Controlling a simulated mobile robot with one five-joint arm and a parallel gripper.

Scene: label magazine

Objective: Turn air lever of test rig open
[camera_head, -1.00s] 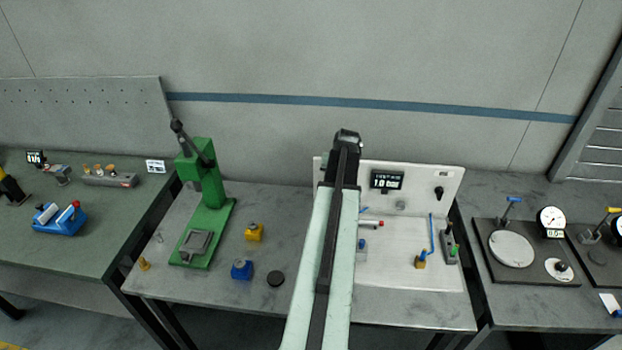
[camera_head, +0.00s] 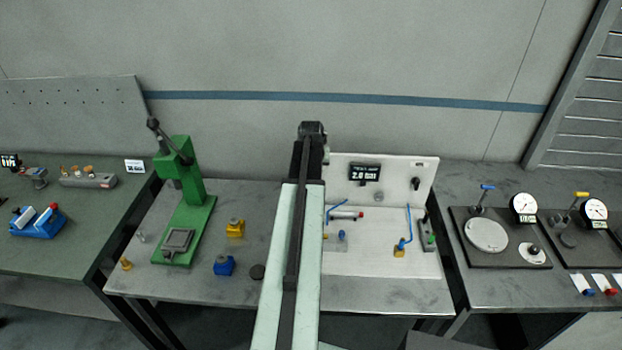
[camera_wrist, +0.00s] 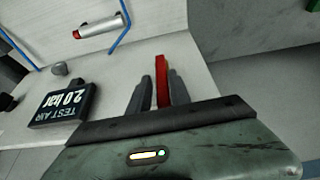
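The test rig is a white upright panel (camera_head: 395,166) with a white base plate (camera_head: 370,262). Its display (camera_head: 365,172) reads about 2.0 bar. In the wrist view the display (camera_wrist: 62,104) is upside down and reads TEST AIR 2.0 bar. A red lever (camera_wrist: 161,78) stands between the two fingers of my gripper (camera_wrist: 159,88). The right finger is close against it, and a narrow gap shows at the left finger. Whether either finger touches is unclear. In the head view my arm hides the lever and the fingertips.
On the rig are a cylinder with a red end (camera_head: 346,214), a black knob (camera_head: 416,184) and a blue hose (camera_head: 408,226). A green press (camera_head: 187,205) and blue and yellow blocks stand left. Dial gauges (camera_head: 523,203) stand right.

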